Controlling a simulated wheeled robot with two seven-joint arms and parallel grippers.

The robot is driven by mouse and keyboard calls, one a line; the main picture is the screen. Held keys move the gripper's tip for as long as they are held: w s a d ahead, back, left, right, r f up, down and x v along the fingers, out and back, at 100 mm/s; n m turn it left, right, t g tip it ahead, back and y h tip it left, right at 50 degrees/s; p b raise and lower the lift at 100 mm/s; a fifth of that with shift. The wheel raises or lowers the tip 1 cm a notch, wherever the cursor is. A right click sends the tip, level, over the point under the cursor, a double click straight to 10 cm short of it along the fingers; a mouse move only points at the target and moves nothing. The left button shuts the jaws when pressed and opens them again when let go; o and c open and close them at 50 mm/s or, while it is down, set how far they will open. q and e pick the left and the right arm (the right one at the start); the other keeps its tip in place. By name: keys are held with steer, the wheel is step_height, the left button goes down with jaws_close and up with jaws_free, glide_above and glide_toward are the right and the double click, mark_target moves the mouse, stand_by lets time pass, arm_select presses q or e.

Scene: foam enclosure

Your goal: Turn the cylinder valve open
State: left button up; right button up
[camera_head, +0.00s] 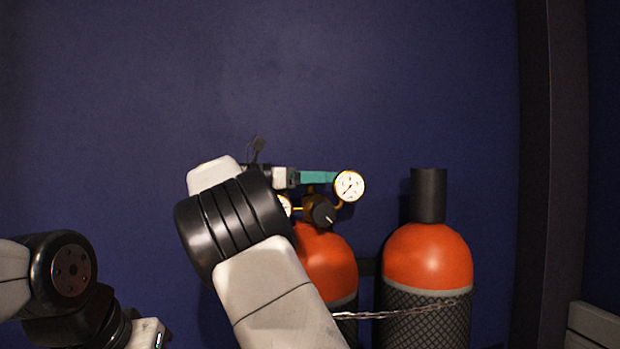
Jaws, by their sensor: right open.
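The cylinder valve shows as a teal handwheel (318,177), seen edge-on above the left orange-topped cylinder (330,262). My right gripper (290,177) is open at the left side of the handwheel, at about its height. I cannot tell whether the fingers touch the wheel. My right forearm and wrist hide the left part of this cylinder and much of the gripper. Below the wheel are a black regulator knob (320,212) and a white-faced gauge (349,186). A second gauge (286,204) is partly hidden. My left gripper is out of view; only its arm shows at lower left.
A second orange-topped cylinder (428,258) with a black cap (429,195) and mesh sleeve stands to the right. A chain (400,313) runs across both cylinders. A dark blue wall (330,80) is behind; a dark post (551,170) stands at right. Space above the cylinders is clear.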

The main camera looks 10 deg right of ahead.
steer(key=c, duration=1.4)
steer(key=shift+o, duration=0.2)
steer(key=shift+n+t, duration=0.3)
steer(key=shift+t, duration=0.2)
steer(key=shift+w+a+n+t+y, duration=0.2)
steer(key=shift+w+n+t+y, duration=0.1)
steer(key=shift+n+t+y, duration=1.35)
steer(key=shift+w+a+n+t+y, duration=0.3)
steer(key=shift+n+t+y, duration=0.85)
steer(key=shift+t, duration=0.95)
steer(key=shift+w+a+n+t+y, duration=0.15)
steer(key=shift+w+n+t+y, duration=0.2)
steer(key=shift+n+t+y, duration=1.1)
steer(key=shift+n+t+h, duration=0.25)
steer(key=shift+t, duration=0.15)
steer(key=o, duration=1.4)
steer(key=shift+c, duration=0.2)
